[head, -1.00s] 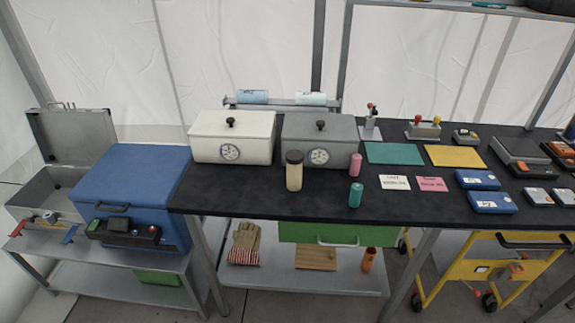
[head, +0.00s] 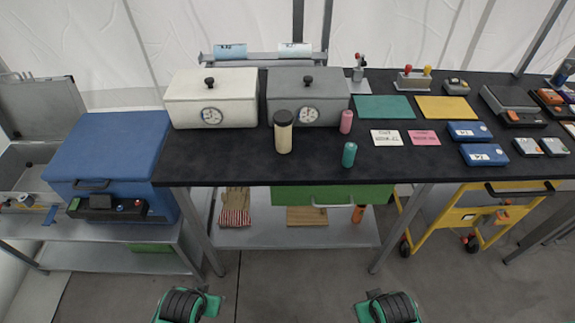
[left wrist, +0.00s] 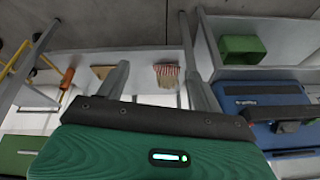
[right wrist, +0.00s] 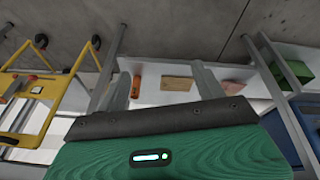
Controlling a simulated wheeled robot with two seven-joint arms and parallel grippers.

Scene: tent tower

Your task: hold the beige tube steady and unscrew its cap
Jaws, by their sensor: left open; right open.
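The beige tube (head: 283,140) stands upright on the black tabletop, in front of the white and grey boxes. Its dark cap (head: 284,117) sits on top of it. Neither shows in the wrist views. My left gripper (left wrist: 160,82) is open and empty, with its two grey fingers apart over the floor and lower shelf. My right gripper (right wrist: 162,84) is also open and empty. Both are low in front of the bench, well away from the tube. In the head view only green and black parts of my arms show at the bottom edge.
A white box (head: 212,98) and a grey box (head: 307,97) stand close behind the tube. A pink cylinder (head: 346,121) and a teal cylinder (head: 349,154) stand to its right. A blue case (head: 110,155) is left of the bench. The tabletop left of the tube is clear.

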